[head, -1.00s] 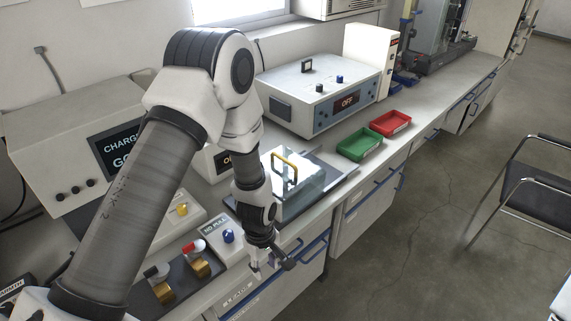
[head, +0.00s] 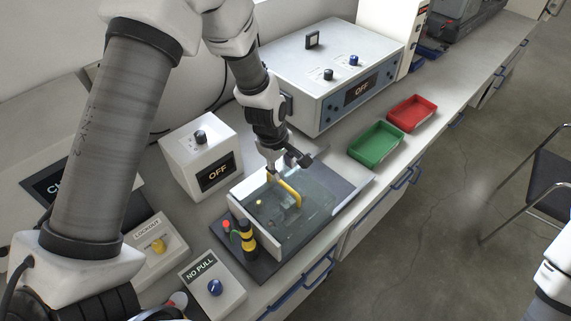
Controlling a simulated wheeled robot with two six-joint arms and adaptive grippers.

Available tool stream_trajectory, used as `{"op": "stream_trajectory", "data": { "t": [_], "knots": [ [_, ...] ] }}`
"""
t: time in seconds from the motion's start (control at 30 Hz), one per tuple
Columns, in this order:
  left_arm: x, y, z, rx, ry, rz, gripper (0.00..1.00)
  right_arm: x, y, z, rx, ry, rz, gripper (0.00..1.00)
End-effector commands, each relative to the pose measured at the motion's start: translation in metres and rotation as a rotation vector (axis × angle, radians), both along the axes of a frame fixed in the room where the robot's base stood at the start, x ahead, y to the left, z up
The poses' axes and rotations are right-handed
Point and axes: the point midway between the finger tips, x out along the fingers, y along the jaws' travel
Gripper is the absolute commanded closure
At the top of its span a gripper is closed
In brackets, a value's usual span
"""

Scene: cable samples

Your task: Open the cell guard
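The cell guard (head: 312,222) is a clear box with a yellow bar handle (head: 289,192) on top. It sits down over a dark base plate on the bench, and its lid looks closed. My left gripper (head: 284,164) points down from above at the far end of the handle, very close to it. Whether its fingers touch or grip the handle cannot be told, as they are small and partly hide that end. Of my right arm only a white link shows at the lower right edge; its gripper is out of view.
A white box reading OFF (head: 201,157) stands left of the guard, and a larger OFF unit (head: 323,75) behind it. A green tray (head: 376,147) and a red tray (head: 412,113) lie to the right. A NO PULL block (head: 213,287) and a yellow-black post (head: 247,238) are in front.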

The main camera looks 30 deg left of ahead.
Motion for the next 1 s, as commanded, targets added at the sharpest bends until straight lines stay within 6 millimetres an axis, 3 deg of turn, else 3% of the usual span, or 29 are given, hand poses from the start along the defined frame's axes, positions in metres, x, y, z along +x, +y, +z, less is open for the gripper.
{"op": "stream_trajectory", "data": {
  "t": [0.2, 0.3, 0.6, 0.73, 1.0],
  "knots": [
    [0.007, -0.002, -0.046, 0.0, 0.002, 0.002, 0.61, 0.0, 0.0, -0.009, 0.0, 0.001, 0.0, 0.6],
    [0.009, -0.004, -0.059, 0.001, 0.001, 0.0, 0.61, 0.0, 0.0, -0.014, 0.0, 0.001, 0.0, 0.6],
    [0.011, -0.004, -0.063, 0.001, 0.0, -0.001, 0.61, 0.0, 0.0, -0.014, 0.0, 0.0, 0.0, 0.6],
    [0.011, -0.004, -0.063, 0.001, 0.0, 0.0, 1.0, 0.0, 0.0, -0.014, 0.0, 0.0, 0.0, 0.6],
    [0.011, -0.004, -0.064, 0.001, 0.003, 0.0, 1.0, 0.0, 0.0, -0.014, 0.0, 0.0, 0.0, 0.6]
  ]
}}
